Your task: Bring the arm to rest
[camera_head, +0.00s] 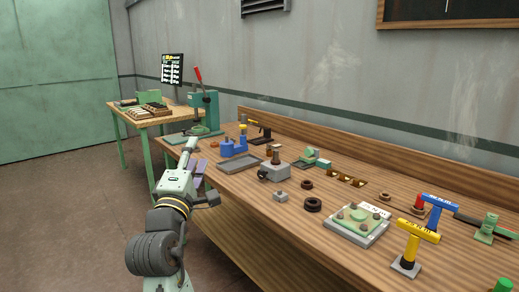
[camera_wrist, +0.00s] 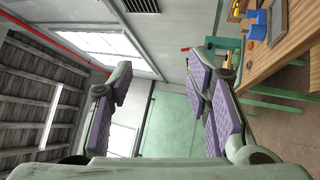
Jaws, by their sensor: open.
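My arm (camera_head: 172,215) reaches forward from the bottom of the head view, left of the long wooden workbench's front edge. My gripper (camera_head: 194,160) is at its far end, beside the bench's far front part. In the wrist view my gripper (camera_wrist: 160,95) is open, its two purple-padded fingers wide apart. Nothing is between the fingers; only the wall and green door show behind the gap.
The wooden workbench (camera_head: 262,205) carries a blue device (camera_head: 233,148), a grey block (camera_head: 278,172), dark rings (camera_head: 312,204), a green plate fixture (camera_head: 358,217) and T-handled tools (camera_head: 418,232). A green press (camera_head: 207,110) stands beyond. Floor left of my arm is clear.

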